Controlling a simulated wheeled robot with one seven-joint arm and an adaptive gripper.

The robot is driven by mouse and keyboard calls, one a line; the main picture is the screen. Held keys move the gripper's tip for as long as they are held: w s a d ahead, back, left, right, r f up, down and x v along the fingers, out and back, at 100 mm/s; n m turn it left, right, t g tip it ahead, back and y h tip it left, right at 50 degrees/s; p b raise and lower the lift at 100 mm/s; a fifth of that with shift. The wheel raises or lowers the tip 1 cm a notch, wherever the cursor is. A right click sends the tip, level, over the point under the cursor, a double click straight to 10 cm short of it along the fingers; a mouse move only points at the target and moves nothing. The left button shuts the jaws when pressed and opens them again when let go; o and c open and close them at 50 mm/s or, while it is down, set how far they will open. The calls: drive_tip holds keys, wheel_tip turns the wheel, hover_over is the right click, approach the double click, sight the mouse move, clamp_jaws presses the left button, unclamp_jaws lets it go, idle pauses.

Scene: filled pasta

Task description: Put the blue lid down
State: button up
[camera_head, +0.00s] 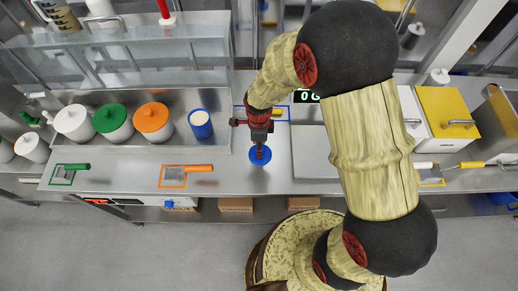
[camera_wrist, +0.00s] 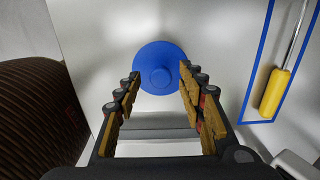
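The round blue lid (camera_head: 253,159) lies on the steel counter below my gripper (camera_head: 260,152). The blue pot (camera_head: 201,130) stands uncovered to the left, with pale contents.
Orange-lidded (camera_head: 152,118), green-lidded (camera_head: 111,118) and white-lidded pots stand in a row at left. A yellow-handled tool (camera_wrist: 274,92) lies inside a blue outline right of the lid. An orange-handled scraper (camera_head: 197,168) lies at front left. Counter around the lid is clear.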

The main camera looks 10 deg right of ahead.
drive_tip(key=s+d+r+n+t, duration=0.1)
drive_tip(key=s+d+r+n, duration=0.2)
drive_tip(key=r, duration=0.9)
drive_tip(key=s+d+r+n+t, duration=0.15)
drive_tip(key=r+n, duration=0.45)
drive_tip(key=r, duration=0.7)
drive_tip(key=s+d+r+n+t, duration=0.3)
drive_tip(key=s+d+r+n, duration=0.2)
drive_tip(key=s+r+n, duration=0.4)
drive_tip(key=shift+s+r+n+p, duration=0.3)
drive_tip(key=shift+s+n+p, duration=0.1)
drive_tip(key=shift+s+n, duration=0.7)
wheel_tip(320, 180, down, 10)
drive_tip(key=b, duration=1)
